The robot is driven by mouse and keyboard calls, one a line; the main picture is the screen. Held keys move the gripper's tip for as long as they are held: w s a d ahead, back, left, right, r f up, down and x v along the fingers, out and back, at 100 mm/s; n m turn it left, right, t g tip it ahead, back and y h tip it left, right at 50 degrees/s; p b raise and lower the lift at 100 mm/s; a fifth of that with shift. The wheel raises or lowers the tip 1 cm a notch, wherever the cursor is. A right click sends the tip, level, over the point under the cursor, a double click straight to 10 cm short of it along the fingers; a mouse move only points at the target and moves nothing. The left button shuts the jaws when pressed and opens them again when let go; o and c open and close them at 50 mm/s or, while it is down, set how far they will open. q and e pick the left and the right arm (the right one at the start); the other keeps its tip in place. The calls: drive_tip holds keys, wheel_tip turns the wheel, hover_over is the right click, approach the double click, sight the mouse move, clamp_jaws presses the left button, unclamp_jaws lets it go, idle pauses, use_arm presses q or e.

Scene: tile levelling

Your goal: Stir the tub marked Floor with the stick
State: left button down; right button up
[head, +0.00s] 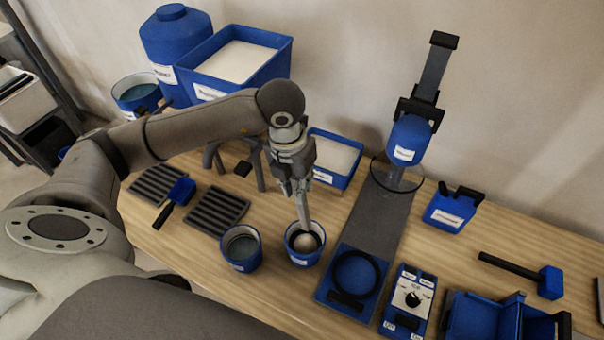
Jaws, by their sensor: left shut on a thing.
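My left gripper (293,188) is shut on a pale stick (304,212), directly above a small blue tub (304,262). The stick points down and its lower end is inside this tub, which has a dark inner wall and pale contents. A second small blue tub (241,265) with dark grey-blue contents stands just left of it. Both tubs have white labels, too small to read, so I cannot tell which one is marked Floor. The stick's tip is hard to make out against the contents. My right gripper is not in view.
A blue bin (338,178) of white material stands behind the gripper. A stand with a blue cup (408,140) rises to the right. A blue tray (350,300) and a dial box (408,300) sit in front right. Grooved pads (217,210) and a blue trowel (180,192) lie left.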

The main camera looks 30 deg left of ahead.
sight(297, 203)
use_arm(q)
drive_tip(key=shift+s+f, duration=0.15)
drive_tip(key=shift+f, duration=0.25)
drive_tip(key=shift+f+b, duration=0.65)
drive_tip(key=shift+f, duration=0.05)
wheel_tip(297, 203, down, 4)
drive_tip(key=b, duration=0.2)
drive_tip(key=shift+r+b, duration=0.2)
drive_tip(key=shift+b, duration=0.2)
wheel_tip(297, 203, down, 8)
drive_tip(key=b, duration=0.8)
drive_tip(key=shift+f, duration=0.25)
drive_tip(key=shift+a, duration=0.1)
